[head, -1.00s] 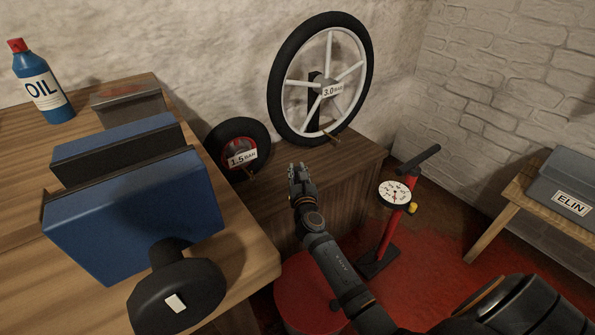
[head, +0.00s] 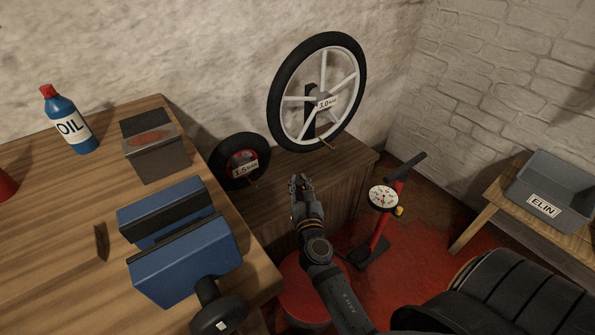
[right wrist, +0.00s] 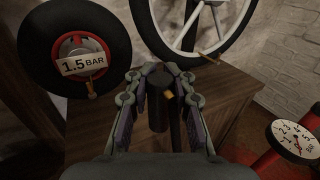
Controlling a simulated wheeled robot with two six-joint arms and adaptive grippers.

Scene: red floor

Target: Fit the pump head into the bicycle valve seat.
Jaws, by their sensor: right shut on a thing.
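My right gripper (head: 298,183) is in front of the wooden cabinet that bears two wheels. In the right wrist view, its fingers are shut on a dark cylindrical piece, which looks like the pump head (right wrist: 158,112). A small brass-coloured part shows beside it. The small wheel marked 1.5 BAR (head: 226,166) has a brass valve (right wrist: 92,90) at its lower rim. The large white-spoked wheel marked 3.0 BAR (head: 348,117) has a brass valve (head: 327,145) at its bottom. The held piece is apart from both valves. My left gripper is not in view.
The red floor pump (head: 379,238) with a round gauge (head: 383,198) stands right of the gripper. A workbench (head: 55,240) at left holds a blue vise (head: 190,270), an oil bottle (head: 70,125) and a metal box (head: 157,160). A grey ELIN bin (head: 550,190) is at right.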

